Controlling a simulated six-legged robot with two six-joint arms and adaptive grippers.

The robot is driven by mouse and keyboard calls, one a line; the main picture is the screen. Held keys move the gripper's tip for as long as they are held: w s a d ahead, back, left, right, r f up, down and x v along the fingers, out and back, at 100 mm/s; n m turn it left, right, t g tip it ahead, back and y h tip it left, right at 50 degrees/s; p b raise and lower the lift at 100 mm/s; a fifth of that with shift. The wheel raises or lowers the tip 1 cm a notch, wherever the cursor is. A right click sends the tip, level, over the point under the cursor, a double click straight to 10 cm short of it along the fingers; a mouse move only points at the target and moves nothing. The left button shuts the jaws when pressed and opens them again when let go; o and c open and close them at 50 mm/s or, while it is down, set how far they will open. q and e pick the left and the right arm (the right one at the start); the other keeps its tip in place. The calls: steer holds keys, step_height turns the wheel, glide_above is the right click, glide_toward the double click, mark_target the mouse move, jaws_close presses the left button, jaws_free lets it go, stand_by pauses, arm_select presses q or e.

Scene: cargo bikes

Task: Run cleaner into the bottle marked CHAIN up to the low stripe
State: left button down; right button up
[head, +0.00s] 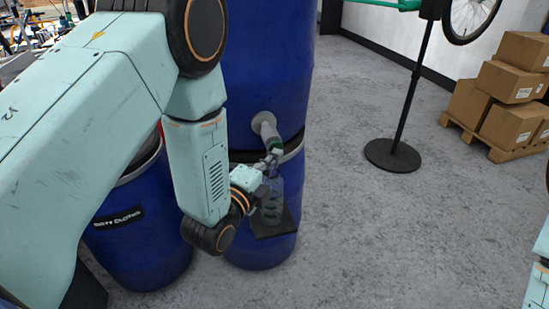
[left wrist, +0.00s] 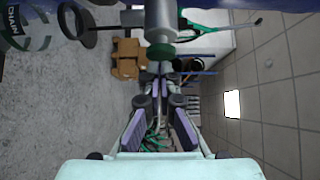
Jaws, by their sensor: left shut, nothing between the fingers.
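A blue barrel (head: 255,70) has a grey tap (head: 263,126) with a green end pointing down and out; the tap also shows in the left wrist view (left wrist: 161,22). A clear bottle (head: 271,208) stands upright below the tap on a small black shelf (head: 278,228). In the left wrist view the bottle (left wrist: 22,28) shows the word CHAIN at the left edge. Its fill level and low stripe cannot be made out. My left gripper (head: 274,157) is shut and empty, close to the tap's end above the bottle; whether it touches the tap is unclear.
A second blue barrel labelled for dirty cloths (head: 140,235) stands to the left, partly behind my left arm. A round-based stand (head: 392,155) holds up a bike part. Cardboard boxes (head: 508,85) sit on a pallet at the right. The floor between is clear.

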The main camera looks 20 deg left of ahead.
arm_select(q)
steer(key=shift+w+a+f, duration=0.1)
steer(key=shift+w, duration=0.05)
steer(key=shift+a+r, duration=0.1)
steer(key=shift+r, duration=0.15)
steer(key=shift+w+a, duration=0.45)
steer(key=shift+w, duration=0.25)
arm_select(e)
steer(key=shift+w+a+r, duration=0.1)
steer(key=shift+w+r, duration=0.1)
arm_select(q)
steer(key=shift+w+a+r, duration=0.1)
stand_by(2.9)
